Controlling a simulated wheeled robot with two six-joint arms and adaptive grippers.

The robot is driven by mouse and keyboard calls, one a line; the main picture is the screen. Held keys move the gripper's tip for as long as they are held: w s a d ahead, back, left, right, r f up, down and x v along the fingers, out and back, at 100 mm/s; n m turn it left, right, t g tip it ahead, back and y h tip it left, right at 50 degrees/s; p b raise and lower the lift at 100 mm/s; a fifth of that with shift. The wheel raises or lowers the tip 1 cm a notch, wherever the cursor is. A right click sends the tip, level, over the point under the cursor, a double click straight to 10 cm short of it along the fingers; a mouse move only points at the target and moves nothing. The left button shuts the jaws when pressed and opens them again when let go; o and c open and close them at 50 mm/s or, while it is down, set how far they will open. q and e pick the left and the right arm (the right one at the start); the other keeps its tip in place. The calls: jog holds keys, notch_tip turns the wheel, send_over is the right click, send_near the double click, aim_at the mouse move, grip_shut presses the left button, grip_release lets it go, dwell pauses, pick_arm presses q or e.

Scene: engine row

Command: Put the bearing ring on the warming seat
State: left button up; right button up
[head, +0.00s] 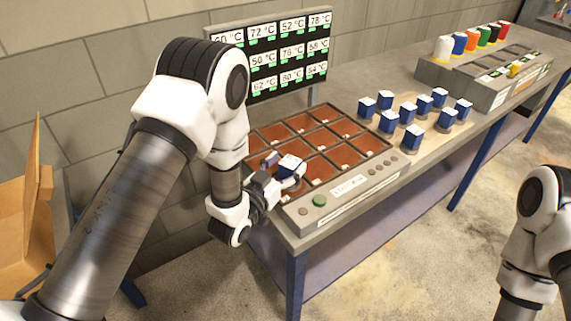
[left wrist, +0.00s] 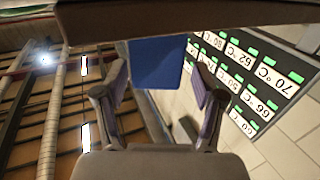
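My left gripper (head: 287,168) is over the near left part of the warming tray (head: 350,190), which has several reddish-brown compartments. Its fingers are on either side of a blue block with a pale top (head: 290,162). In the left wrist view the blue block (left wrist: 158,62) sits between the two fingertips (left wrist: 158,75), which appear to touch its sides. Whether it rests in a compartment or hangs above one is hard to tell. No plain ring shape can be made out. My right arm shows at the lower right, with its gripper out of frame.
Several similar blue blocks (head: 411,138) stand on the bench right of the tray. A display panel (head: 290,55) with temperatures stands behind it. A rack with coloured spools (head: 472,42) is at the far right. An open cardboard box (head: 25,235) is at the left.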

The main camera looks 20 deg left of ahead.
pick_arm(q)
jog(key=shift+w+d+f, duration=0.1)
jog(key=shift+w+d, duration=0.05)
jog(key=shift+w, duration=0.05)
jog(key=shift+s+f, duration=0.1)
jog(key=shift+s, duration=0.15)
jog(key=b+v, duration=0.2)
jog(key=v, duration=1)
jog(key=s+a+f+n+g+y, duration=0.1)
jog(key=s+f+g+y, duration=0.1)
jog(key=s+f+g, duration=0.65)
jog(key=s+a+f+n+g+y, duration=0.1)
jog(key=s+a+f+g, duration=0.15)
jog(key=f, duration=1.15)
jog(key=s+f+g, duration=0.2)
jog(key=s+g, duration=0.1)
jog(key=s, duration=0.3)
jog(key=s+a+f+n+g+y, duration=0.1)
jog(key=s+f+g, duration=0.2)
jog(key=s, duration=0.3)
jog(key=shift+y, duration=0.3)
